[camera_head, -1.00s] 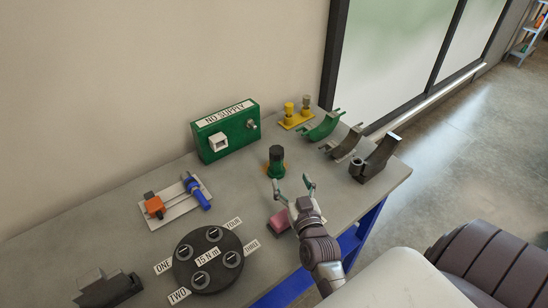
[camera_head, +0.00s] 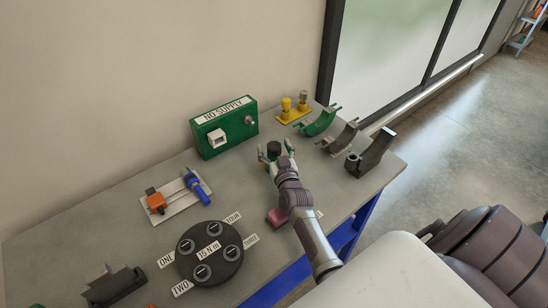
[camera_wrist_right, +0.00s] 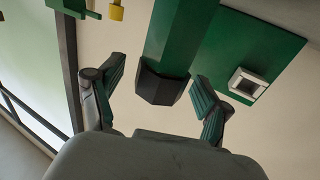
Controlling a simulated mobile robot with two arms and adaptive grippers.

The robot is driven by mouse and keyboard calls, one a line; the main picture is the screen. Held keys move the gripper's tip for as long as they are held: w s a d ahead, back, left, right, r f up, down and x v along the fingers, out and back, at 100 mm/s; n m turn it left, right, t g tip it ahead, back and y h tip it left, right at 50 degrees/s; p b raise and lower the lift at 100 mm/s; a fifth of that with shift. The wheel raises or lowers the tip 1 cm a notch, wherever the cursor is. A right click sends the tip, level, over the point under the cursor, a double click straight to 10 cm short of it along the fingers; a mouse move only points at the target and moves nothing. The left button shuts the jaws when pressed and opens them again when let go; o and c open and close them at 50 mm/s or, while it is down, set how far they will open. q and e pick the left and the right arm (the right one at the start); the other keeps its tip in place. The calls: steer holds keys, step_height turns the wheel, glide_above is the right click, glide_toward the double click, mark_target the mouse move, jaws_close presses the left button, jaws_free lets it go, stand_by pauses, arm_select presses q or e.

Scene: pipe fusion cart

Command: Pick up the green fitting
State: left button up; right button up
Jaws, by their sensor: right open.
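In the right wrist view the fitting (camera_wrist_right: 180,38) shows as a green body with a black faceted end. My right gripper (camera_head: 277,155) is open, with one finger on each side of the fitting. In the right wrist view the gripper (camera_wrist_right: 160,76) shows gaps between both fingers and the fitting. The fitting's lower part is hidden by the gripper in the head view. My left gripper is not in view.
A green box labelled "NO SUPPLY" (camera_head: 224,128) stands behind to the left. Green and dark curved brackets (camera_head: 319,123) and a dark holder (camera_head: 371,155) stand to the right. A pink block (camera_head: 275,218) lies beside my right arm. A round dark plate (camera_head: 209,252) lies in front.

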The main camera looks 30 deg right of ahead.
steer(key=shift+w, duration=0.1)
jaws_close()
stand_by(0.4)
steer(key=shift+r, duration=0.1)
